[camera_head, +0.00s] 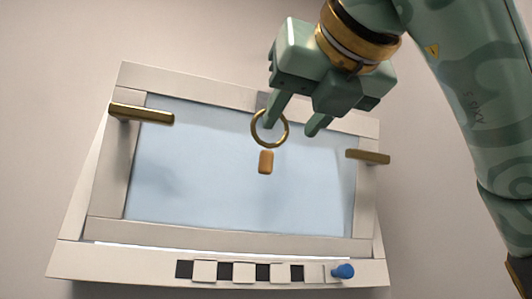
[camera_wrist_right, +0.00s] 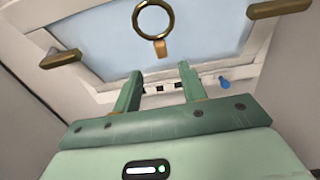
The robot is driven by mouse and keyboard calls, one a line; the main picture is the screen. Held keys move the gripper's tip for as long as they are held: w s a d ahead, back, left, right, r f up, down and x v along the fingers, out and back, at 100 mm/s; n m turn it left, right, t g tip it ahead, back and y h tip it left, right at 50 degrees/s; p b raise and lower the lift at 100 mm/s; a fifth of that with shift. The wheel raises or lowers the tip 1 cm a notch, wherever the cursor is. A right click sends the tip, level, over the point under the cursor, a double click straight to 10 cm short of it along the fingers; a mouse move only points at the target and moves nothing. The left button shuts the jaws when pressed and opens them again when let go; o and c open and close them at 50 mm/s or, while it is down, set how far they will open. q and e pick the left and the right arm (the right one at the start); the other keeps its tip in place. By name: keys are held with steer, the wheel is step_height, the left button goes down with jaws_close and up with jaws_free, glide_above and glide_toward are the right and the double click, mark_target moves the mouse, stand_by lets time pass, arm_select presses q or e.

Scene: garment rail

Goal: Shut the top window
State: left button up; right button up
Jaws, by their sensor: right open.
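The top window (camera_head: 107,229) has a pale frame around a light blue pane and is seen tilted in the head view. A brass ring (camera_head: 282,142) with a wooden tab (camera_head: 265,162) hangs in front of the pane; the ring also shows in the right wrist view (camera_wrist_right: 136,22). My right gripper (camera_head: 293,130) is open, its two fingers pointing at the pane. In the head view its left finger overlaps the ring's top; I cannot tell whether they touch. In the wrist view the ring shows beyond the fingertips (camera_wrist_right: 158,75), with nothing between them. My left gripper is out of view.
Brass bars stick out at the window's left side (camera_head: 142,114) and right side (camera_head: 369,157). A sill strip (camera_head: 110,262) below carries a row of dark and pale squares and a blue knob (camera_head: 343,271). Bare wall surrounds the window.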

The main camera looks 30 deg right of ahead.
mark_target(268, 156)
steer(key=p+x, duration=0.4)
steer(key=x, duration=0.7)
steer(key=shift+w+r, duration=0.1)
steer(key=shift+w, duration=0.15)
steer(key=shift+w+d, duration=0.1)
steer(key=shift+w, duration=0.05)
